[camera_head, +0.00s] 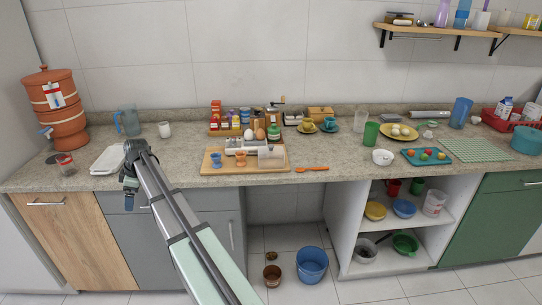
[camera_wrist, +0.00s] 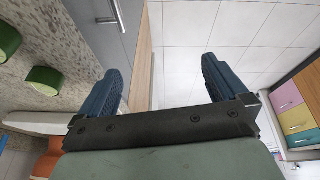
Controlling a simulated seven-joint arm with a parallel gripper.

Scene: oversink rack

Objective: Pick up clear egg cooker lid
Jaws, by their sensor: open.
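The clear egg cooker lid appears to be the see-through boxy cover (camera_head: 271,156) on the right part of the wooden board (camera_head: 214,167) on the counter. It stands beside the white egg cooker (camera_head: 242,147), which has eggs on top. My gripper (camera_head: 130,184) is far to the left of the lid, at the counter's front edge by the grey drawer. In the wrist view my gripper (camera_wrist: 160,78) is open with nothing between its blue fingers. The lid does not show in the wrist view.
Two egg cups, one blue (camera_head: 216,159) and one orange (camera_head: 240,158), stand on the board's front. Spice jars (camera_head: 236,117) crowd behind the cooker. An orange-handled utensil (camera_head: 312,169) lies right of the board. A white tray (camera_head: 108,160) is near my gripper.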

